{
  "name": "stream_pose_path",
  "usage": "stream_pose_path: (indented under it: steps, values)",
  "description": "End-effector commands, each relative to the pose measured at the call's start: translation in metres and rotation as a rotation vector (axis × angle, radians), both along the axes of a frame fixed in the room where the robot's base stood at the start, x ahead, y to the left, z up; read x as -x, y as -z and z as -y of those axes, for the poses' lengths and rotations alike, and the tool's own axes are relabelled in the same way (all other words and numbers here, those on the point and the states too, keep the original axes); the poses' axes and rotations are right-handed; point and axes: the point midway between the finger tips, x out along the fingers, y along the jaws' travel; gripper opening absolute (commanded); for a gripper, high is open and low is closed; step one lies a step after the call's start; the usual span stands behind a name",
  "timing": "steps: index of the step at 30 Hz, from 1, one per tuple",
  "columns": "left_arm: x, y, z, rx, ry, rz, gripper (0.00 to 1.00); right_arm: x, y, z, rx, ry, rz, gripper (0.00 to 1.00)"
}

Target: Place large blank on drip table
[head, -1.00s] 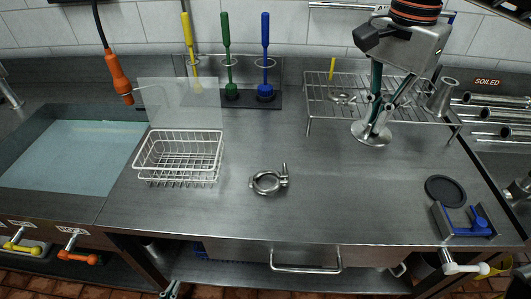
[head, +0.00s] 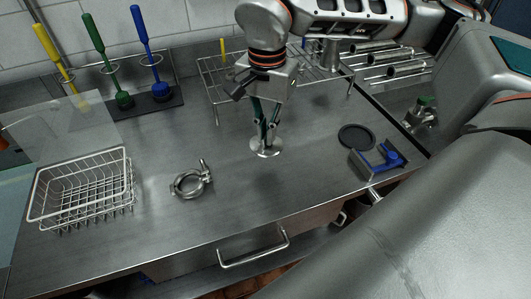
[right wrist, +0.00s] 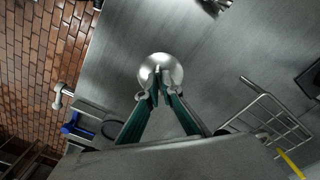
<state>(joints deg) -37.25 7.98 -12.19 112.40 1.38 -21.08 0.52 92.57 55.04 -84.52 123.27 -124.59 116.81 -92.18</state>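The large blank (head: 266,149) is a shiny round metal disc. My right gripper (head: 265,124) points down with its green-sided fingers closed at the disc's upper side. The disc hangs flat above the counter. In the right wrist view the blank (right wrist: 160,70) shows beyond the fingertips, which partly cover it. The drip table, which I take to be the wire rack (head: 205,76), stands behind and left of the gripper; my right arm hides part of it. It also shows in the right wrist view (right wrist: 262,122). My left gripper is not in view.
A clamp ring (head: 190,182) and a wire basket (head: 83,190) lie to the left on the counter. A black disc (head: 356,137) and a blue-handled fixture (head: 378,160) are to the right. Brushes (head: 145,40) stand behind. The counter around the blank is clear.

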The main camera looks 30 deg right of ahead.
Motion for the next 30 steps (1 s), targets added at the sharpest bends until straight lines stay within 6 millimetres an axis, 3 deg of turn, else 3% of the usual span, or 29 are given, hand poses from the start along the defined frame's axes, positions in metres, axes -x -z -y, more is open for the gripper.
stream_pose_path:
  steps: [3,11,18,29,30]
  values:
    - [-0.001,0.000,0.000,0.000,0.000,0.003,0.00,0.001,0.018,0.000,0.000,0.001,-0.001,0.00]
    - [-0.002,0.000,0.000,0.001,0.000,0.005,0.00,0.001,0.035,0.000,0.000,0.001,-0.001,0.00]
    - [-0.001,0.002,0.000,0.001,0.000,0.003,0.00,0.000,0.067,0.000,0.000,0.001,-0.001,0.00]
    - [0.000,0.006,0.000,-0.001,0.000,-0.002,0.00,0.000,0.071,0.000,0.000,0.001,0.000,0.00]
    - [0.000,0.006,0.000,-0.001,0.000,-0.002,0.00,0.000,0.071,0.000,0.000,0.001,0.000,0.10]
